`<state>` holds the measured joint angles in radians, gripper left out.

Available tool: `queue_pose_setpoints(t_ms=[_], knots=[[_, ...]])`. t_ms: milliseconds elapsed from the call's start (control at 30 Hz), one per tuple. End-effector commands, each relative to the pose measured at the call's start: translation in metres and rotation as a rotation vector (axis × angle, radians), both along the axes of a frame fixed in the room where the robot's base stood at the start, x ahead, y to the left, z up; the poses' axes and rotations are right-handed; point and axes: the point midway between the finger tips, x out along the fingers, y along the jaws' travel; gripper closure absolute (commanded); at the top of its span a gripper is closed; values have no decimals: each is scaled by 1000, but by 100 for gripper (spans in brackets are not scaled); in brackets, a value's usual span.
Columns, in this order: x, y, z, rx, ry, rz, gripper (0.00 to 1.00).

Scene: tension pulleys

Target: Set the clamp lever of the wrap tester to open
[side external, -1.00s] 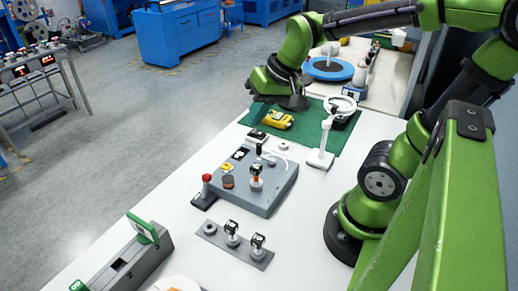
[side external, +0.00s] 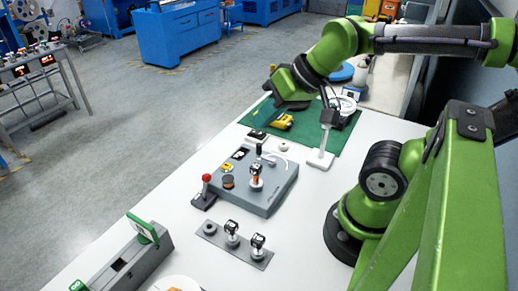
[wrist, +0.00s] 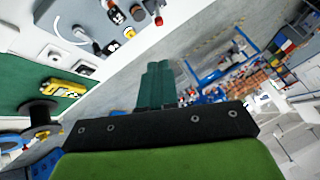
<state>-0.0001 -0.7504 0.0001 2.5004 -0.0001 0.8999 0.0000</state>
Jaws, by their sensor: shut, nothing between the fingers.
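The wrap tester appears to be the grey box (side external: 265,195) in the middle of the white table. A short black-handled lever (side external: 259,149) stands upright at its far edge, beside a pale curved scale. A red-knobbed lever (side external: 206,181) stands upright on a dark base at its left. I cannot tell which is the clamp lever. My gripper (side external: 264,112) is raised beyond the box, tilted to the left and apart from both levers. In the wrist view its green fingers (wrist: 158,72) are together and empty. The box shows partly at the wrist view's top left (wrist: 75,18).
A yellow device (side external: 282,121) lies on a green mat (side external: 310,138) near my gripper. A white stand magnifier (side external: 320,157) is right of it. A pulley plate (side external: 247,252) lies in front of the box. A grey unit with a green handle (side external: 143,228) stands front left.

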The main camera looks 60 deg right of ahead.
Motion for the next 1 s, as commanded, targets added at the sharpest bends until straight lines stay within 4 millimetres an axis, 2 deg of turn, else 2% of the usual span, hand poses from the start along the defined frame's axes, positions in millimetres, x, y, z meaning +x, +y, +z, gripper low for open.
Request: queue_pose_setpoints(t_ms=[300,467,600,633,1000], knots=[[0,0,0,0,0,0,100],[3,-1,-2,14,34,-15,77],[16,-7,-10,84,184,-84,56],[20,-8,-13,108,230,-106,53],[79,-41,-57,542,807,-398,53]])
